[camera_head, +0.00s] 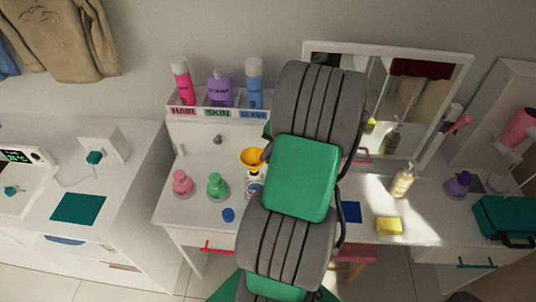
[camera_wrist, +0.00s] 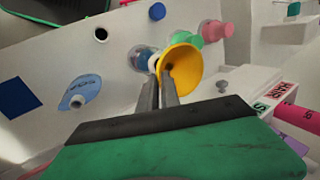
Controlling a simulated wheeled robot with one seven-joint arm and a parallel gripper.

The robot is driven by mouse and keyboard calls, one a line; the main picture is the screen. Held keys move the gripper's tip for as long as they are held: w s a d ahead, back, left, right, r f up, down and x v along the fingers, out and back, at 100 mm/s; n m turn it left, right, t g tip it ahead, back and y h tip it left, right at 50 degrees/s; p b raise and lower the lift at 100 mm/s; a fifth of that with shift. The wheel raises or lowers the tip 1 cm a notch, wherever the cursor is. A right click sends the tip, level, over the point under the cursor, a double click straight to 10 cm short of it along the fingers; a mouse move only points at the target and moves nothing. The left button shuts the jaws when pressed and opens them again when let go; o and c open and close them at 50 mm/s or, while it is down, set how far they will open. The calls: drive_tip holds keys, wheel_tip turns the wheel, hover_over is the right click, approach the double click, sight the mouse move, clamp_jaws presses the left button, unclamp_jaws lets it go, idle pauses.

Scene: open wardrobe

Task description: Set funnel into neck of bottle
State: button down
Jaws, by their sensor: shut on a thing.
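The yellow funnel (camera_head: 252,158) shows just left of my arm in the head view, its wide mouth up. In the wrist view the funnel (camera_wrist: 188,68) is at the fingertips of my gripper (camera_wrist: 164,82), which is shut on its edge. A clear bluish bottle (camera_head: 255,189) with a white and blue label stands below the funnel in the head view, partly behind my arm. In the wrist view a bluish bottle (camera_wrist: 141,58) shows partly behind the funnel. The spout is hidden, so I cannot tell whether it is in a neck.
Pink (camera_head: 182,184) and green (camera_head: 217,186) bottles stand left of the funnel, with a blue cap (camera_head: 228,215) in front. A labelled rack (camera_head: 184,113) and mirror (camera_head: 425,60) stand behind. My arm hides the desk's middle.

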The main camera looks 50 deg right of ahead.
drive_tip(key=shift+f+b, duration=0.55)
drive_tip(key=shift+f, duration=0.65)
drive_tip(key=c, duration=1.5)
unclamp_jaws()
drive_tip(key=v, duration=0.7)
drive_tip(key=shift+s+d+r+b, duration=0.15)
drive_tip(key=shift+r+b, duration=0.15)
drive_tip(key=shift+r, duration=0.05)
